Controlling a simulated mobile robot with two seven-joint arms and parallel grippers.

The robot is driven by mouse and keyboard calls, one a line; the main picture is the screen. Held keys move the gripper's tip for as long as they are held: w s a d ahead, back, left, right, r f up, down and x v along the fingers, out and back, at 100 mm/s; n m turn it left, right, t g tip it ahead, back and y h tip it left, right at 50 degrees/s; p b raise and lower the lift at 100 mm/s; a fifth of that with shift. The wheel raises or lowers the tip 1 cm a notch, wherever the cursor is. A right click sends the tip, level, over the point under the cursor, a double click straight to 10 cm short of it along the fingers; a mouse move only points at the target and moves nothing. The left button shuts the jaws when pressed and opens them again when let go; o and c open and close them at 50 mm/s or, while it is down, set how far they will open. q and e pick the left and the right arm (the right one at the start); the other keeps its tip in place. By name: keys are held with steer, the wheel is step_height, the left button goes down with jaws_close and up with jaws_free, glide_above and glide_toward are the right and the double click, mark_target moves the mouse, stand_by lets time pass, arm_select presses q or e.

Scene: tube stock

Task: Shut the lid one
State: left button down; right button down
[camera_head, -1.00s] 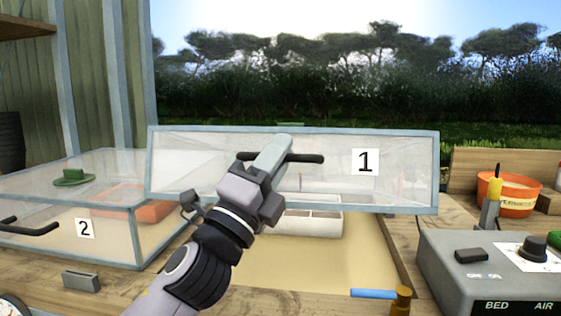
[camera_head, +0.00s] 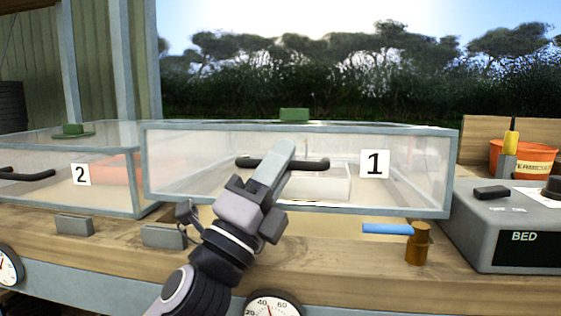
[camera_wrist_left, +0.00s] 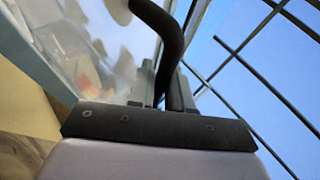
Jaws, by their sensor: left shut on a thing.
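Lid one is a clear box-shaped lid with grey edges; its front panel (camera_head: 220,183) bears a "1" label and shows in the middle of the head view. Its black handle (camera_head: 312,164) runs across the front. My left gripper (camera_head: 281,158) is shut on that handle. In the left wrist view the handle (camera_wrist_left: 172,45) passes between the fingers (camera_wrist_left: 162,88). The lid's lower front edge is close above the wooden bench frame, with a gap below it. A white tray (camera_head: 325,185) shows through the panel. My right gripper is not in view.
Lid two (camera_head: 120,190) stands to the left, with its own black handle (camera_head: 25,174). A grey control box (camera_head: 465,225) is at the right, beside a brass valve (camera_head: 418,245) with a blue lever (camera_head: 387,229). An orange pot (camera_head: 537,160) stands behind the box.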

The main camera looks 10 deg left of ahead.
arm_select(q)
steer(key=shift+f, duration=0.15)
steer(key=c, duration=1.4)
jaws_free()
steer(key=shift+f, duration=0.1)
steer(key=shift+v, duration=3.5)
steer(key=shift+c, duration=0.3)
